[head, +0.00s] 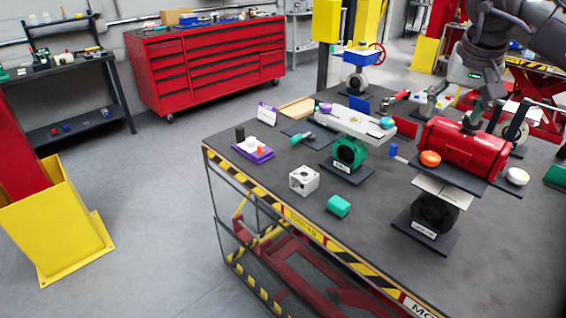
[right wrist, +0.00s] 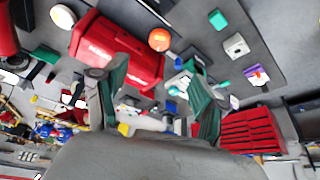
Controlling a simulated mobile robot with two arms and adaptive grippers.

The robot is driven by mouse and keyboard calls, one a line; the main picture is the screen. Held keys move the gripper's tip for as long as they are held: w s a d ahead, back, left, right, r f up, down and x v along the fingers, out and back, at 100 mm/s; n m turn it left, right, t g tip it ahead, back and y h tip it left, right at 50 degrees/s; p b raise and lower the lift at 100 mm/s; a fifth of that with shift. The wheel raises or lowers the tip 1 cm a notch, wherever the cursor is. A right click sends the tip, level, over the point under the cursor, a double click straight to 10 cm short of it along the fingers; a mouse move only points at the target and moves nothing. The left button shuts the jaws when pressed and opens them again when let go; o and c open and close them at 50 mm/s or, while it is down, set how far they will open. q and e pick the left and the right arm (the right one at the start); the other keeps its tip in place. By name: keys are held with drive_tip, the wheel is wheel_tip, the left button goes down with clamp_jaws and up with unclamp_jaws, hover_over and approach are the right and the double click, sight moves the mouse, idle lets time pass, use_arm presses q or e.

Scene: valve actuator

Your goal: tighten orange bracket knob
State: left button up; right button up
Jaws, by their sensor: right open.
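The orange knob (head: 430,158) sits at the front left end of the red actuator (head: 463,150). That actuator rests on a black plate above a dark valve (head: 434,214). My right gripper (head: 472,112) hangs over the far upper side of the actuator, apart from the knob. In the right wrist view its two fingers (right wrist: 152,72) are spread with nothing clearly held between them. The orange knob (right wrist: 159,39) shows beyond the fingertips, beside the red actuator (right wrist: 120,52). My left gripper is not in view.
A green valve (head: 350,153) with a plate of parts stands left of the actuator. A white-grey block (head: 304,180), a green block (head: 339,206) and a purple tray (head: 254,155) lie on the dark table (head: 285,215). A white round cap (head: 517,176) sits right of the actuator.

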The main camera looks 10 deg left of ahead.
drive_tip(key=s+a+f+m+g+y, duration=0.15)
drive_tip(key=a+f+y, duration=0.3)
drive_tip(key=a, duration=0.45)
drive_tip(key=s+a+f+g+y, duration=0.1)
drive_tip(key=s+a+f+y, duration=0.15)
drive_tip(key=a+f, duration=0.5)
drive_tip(key=s+a+r+m+y, duration=0.1)
drive_tip(key=s+a+m+y, duration=0.2)
drive_tip(key=a+y, duration=0.2)
drive_tip(key=s+a+r+m+g+y, duration=0.1)
drive_tip(key=a+m+y, duration=0.3)
drive_tip(key=a, duration=0.4)
drive_tip(key=shift+s+a+r+y, duration=0.2)
drive_tip(key=shift+s+r+y, duration=0.4)
drive_tip(key=shift+s+r, duration=0.25)
drive_tip(key=shift+f, duration=0.15)
